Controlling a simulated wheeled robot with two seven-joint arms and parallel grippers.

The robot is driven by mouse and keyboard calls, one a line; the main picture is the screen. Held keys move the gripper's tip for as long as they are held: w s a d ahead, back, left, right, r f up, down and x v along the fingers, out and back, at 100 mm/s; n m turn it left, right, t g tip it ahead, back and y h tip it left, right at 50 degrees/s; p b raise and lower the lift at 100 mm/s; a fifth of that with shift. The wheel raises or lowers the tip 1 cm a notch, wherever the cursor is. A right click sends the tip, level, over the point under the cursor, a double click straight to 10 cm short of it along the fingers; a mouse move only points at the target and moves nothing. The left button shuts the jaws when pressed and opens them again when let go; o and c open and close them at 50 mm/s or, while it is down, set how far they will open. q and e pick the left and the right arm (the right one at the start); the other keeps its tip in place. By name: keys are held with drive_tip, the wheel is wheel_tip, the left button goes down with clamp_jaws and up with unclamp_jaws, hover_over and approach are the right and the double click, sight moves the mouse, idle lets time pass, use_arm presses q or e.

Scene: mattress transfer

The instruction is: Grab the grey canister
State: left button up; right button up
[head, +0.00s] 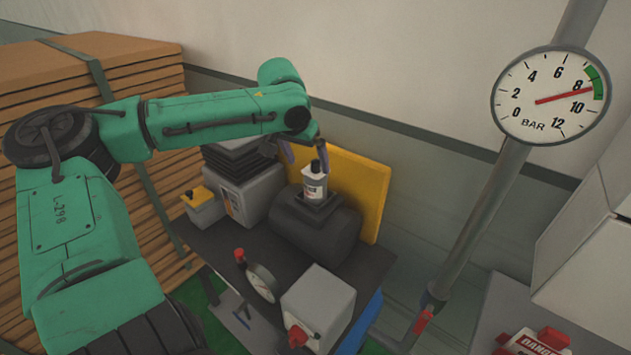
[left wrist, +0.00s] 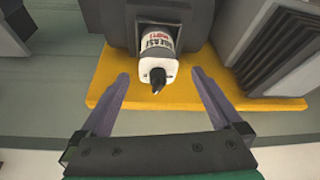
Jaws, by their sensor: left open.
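The canister (head: 315,184) is pale grey to white, with a dark cap and a printed label. It stands in a square recess on top of a dark grey rounded machine. In the left wrist view the canister (left wrist: 157,50) lies between the lines of the two fingers, its dark nozzle pointing toward the gripper. My left gripper (head: 304,152) is open and empty, above and behind the canister in the head view. In the left wrist view the left gripper (left wrist: 160,76) has its purple-grey fingers spread wide, with no visible contact with the canister. My right gripper is not in view.
The dark machine (head: 310,228) sits on a dark bench before a yellow panel (head: 362,185). A pipe (head: 475,205) rises right.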

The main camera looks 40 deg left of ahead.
sight(315, 171)
use_arm(q)
drive_tip(key=x, duration=0.3)
drive_tip(key=shift+w+r, duration=0.15)
drive_tip(key=shift+w, duration=0.15)
drive_tip(key=p+x, duration=0.2)
drive_tip(key=x, duration=0.2)
drive_tip(key=shift+w+d, duration=0.1)
drive_tip(key=shift+w, duration=0.2)
drive_tip(key=shift+f, duration=0.5)
drive_tip(key=shift+w, duration=0.1)
drive_tip(key=shift+c, duration=1.2)
drive_tip(key=c, duration=1.2)
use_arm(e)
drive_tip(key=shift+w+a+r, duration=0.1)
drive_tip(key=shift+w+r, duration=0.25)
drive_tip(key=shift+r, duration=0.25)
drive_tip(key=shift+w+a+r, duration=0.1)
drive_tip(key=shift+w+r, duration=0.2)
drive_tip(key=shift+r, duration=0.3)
